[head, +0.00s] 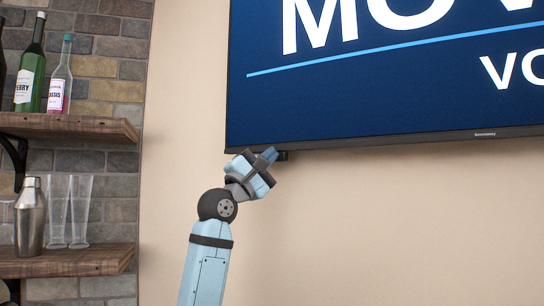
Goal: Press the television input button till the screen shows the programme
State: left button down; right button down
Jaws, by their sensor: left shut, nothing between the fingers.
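The television (390,95) hangs on the wall, cut off by the top and right frame edges. Its screen is dark blue with large white letters "MO" and part of another letter, a light blue line, and smaller letters "VO". My left gripper (270,154) is shut and empty at the television's lower left corner, against or just in front of the bottom edge. I cannot tell whether it touches. A small dark piece (284,156) shows under the bezel beside the fingers. I cannot make out the input button. My right gripper is out of view.
At the left, an upper wooden shelf (75,127) holds bottles, including a green bottle (30,75) and a clear one (60,80). A lower shelf (75,262) holds a metal shaker (30,218) and tall glasses (79,212). The wall below the television is bare.

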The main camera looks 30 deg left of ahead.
pick_arm(q)
jog(key=shift+y, duration=0.3)
jog(key=shift+s, duration=0.7)
jog(key=shift+s+d+p, duration=0.15)
jog(key=shift+s+p, duration=0.15)
jog(key=shift+s, duration=0.95)
jog(key=shift+s+d+p, duration=0.1)
jog(key=shift+s+p, duration=0.15)
jog(key=shift+s, duration=0.95)
